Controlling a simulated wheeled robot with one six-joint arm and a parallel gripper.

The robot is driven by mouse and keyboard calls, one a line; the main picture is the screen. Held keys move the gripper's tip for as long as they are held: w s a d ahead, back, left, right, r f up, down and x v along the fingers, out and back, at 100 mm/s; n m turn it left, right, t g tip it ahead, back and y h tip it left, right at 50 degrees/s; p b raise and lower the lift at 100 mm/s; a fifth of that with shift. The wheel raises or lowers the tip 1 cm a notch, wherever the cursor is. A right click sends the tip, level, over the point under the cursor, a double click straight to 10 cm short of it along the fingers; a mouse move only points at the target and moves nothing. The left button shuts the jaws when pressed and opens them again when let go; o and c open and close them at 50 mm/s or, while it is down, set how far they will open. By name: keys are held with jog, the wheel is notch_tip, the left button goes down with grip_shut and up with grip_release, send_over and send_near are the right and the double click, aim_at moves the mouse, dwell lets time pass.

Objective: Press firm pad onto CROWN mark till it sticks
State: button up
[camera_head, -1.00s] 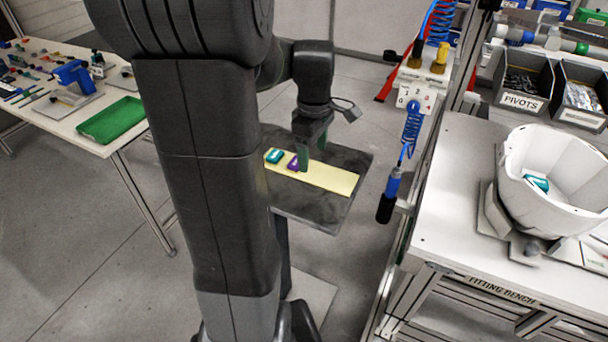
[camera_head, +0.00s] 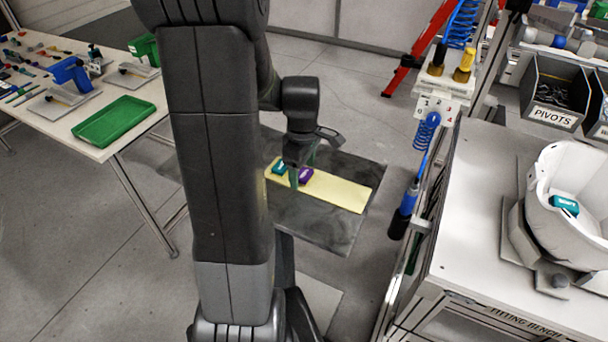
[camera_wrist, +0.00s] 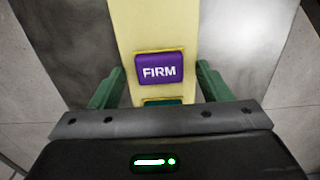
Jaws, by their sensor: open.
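The firm pad (camera_wrist: 160,68) is a purple block marked FIRM, lying on a pale yellow strip (camera_wrist: 150,20). In the head view the purple pad (camera_head: 306,175) is on the same strip (camera_head: 345,195), beside a teal pad (camera_head: 279,167). My gripper (camera_head: 303,172) is low over the strip by the pads. In the wrist view its green fingers (camera_wrist: 160,88) are spread wide, one each side of the strip, with nothing held. A white helmet shell (camera_head: 572,175) stands at the right with a teal pad (camera_head: 565,205) inside. I cannot make out a CROWN mark.
The strip lies on a dark grey tray top (camera_head: 300,212). A side table with a green tray (camera_head: 113,121) stands at left.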

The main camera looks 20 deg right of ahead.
jog(key=c, duration=1.1)
jog(key=shift+o, duration=0.2)
